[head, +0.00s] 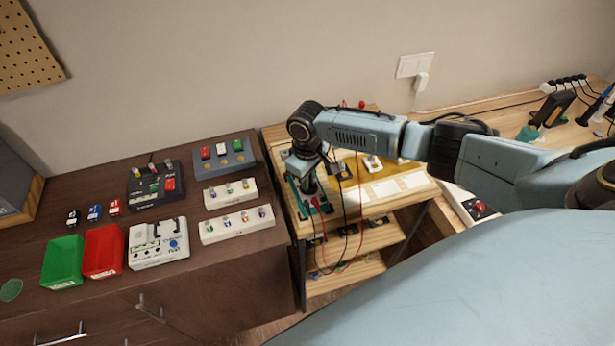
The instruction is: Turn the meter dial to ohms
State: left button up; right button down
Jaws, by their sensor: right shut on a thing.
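My right gripper (311,193) points down over the left part of the small wooden cart. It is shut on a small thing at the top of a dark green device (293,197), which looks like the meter. The dial is hidden by the gripper, and its setting cannot be read. A red spot shows beside the fingers. Black and red leads (345,215) hang close by, down the front of the cart. My left gripper is not in view.
The wooden cart (385,226) has lower shelves and white sheets on top. The dark cabinet (95,285) at left holds a green bin (63,262), a red bin (104,251), a white box (158,243) and parts racks. A workbench (515,105) stands at right.

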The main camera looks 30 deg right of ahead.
jog(key=c, duration=1.5)
grip_release()
notch_tip(320, 180, up, 13)
jog(key=shift+r, duration=0.2)
